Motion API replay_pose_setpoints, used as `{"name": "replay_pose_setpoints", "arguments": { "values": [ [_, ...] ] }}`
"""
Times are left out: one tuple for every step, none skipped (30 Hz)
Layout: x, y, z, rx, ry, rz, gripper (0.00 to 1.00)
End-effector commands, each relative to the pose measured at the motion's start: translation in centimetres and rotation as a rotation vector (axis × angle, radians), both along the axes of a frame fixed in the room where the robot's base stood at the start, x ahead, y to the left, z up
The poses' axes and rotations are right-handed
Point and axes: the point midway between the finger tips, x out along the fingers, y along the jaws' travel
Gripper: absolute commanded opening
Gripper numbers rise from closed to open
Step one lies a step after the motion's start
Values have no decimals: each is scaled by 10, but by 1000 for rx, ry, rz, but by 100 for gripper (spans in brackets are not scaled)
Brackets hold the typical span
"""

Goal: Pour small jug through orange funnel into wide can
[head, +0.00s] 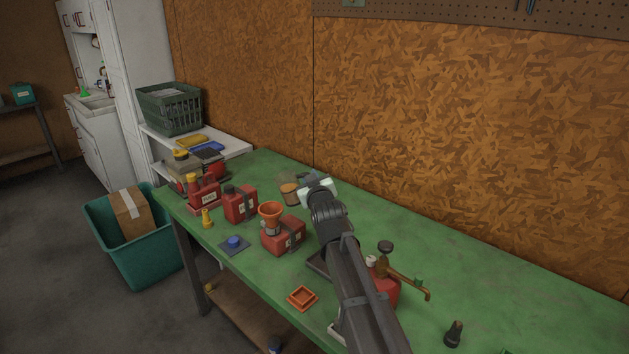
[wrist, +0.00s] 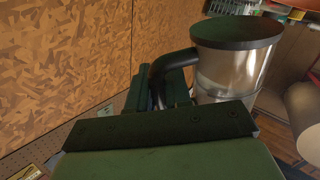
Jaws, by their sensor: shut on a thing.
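The wide can (head: 287,240) is a low red can on the green bench in the head view. The orange funnel (head: 270,211) stands upright at its left end. My gripper (head: 314,189) is behind and to the right of the funnel, shut on the small jug's dark handle. The small jug (head: 289,189) is see-through with amber-brown content low in it, held above the bench and apart from the funnel. In the wrist view, the jug (wrist: 226,70) shows a dark rim and curved black handle. Its tilt is hard to tell, and the fingertips are partly hidden.
Red cans (head: 240,204) stand left of the wide can, near a yellow nozzle (head: 207,218) and a blue cap (head: 234,242). An orange square tray (head: 302,298) lies in front. Another red can (head: 386,291) is beside my arm. The bench's back right is clear.

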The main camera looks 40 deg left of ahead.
Motion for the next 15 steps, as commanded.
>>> {"name": "replay_pose_setpoints", "arguments": {
  "values": [
    [0, 0, 1, -6, -7, 0, 0],
    [0, 0, 1, -9, -9, 0, 0],
    [0, 0, 1, -12, -12, 0, 0],
    [0, 0, 1, -13, -13, 0, 0],
    [0, 0, 1, -13, -14, 0, 0],
    [0, 0, 1, -13, -13, 0, 0],
    [0, 0, 1, -13, -13, 0, 0],
    [0, 0, 1, -13, -13, 0, 0],
    [0, 0, 1, -13, -13, 0, 0],
    [0, 0, 1, -13, -13, 0, 0],
    [0, 0, 1, -13, -13, 0, 0],
    [0, -1, 1, -12, -14, 1, 0],
    [-1, -1, 1, -13, -15, 1, 0],
    [0, -1, 0, -17, -17, 0, 0],
    [-1, -1, -1, -24, -23, 1, 0]
  ]
}}
